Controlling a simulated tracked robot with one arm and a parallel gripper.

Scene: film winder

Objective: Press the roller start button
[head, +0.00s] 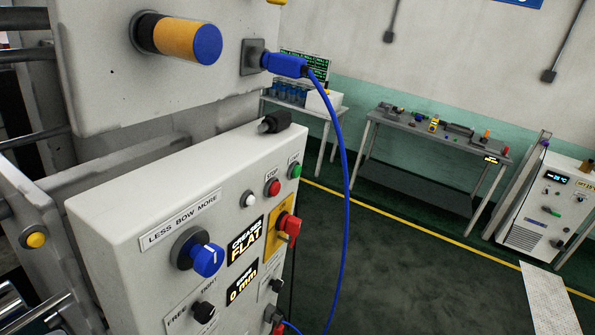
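A white control box (132,199) fills the lower left of the head view, with its panel turned to the right. A green button (295,171) sits at the panel's upper far corner, under a small label too small to read surely. A red button (272,187) labelled STOP is to its left, and a white button (249,199) is further left. Nothing covers these buttons. I cannot tell from the labels which is the roller start button. My gripper does not show in this view.
A blue knob (208,260) and a red switch (288,226) stick out. Open floor (400,260) lies right. A workbench (440,134) stands behind.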

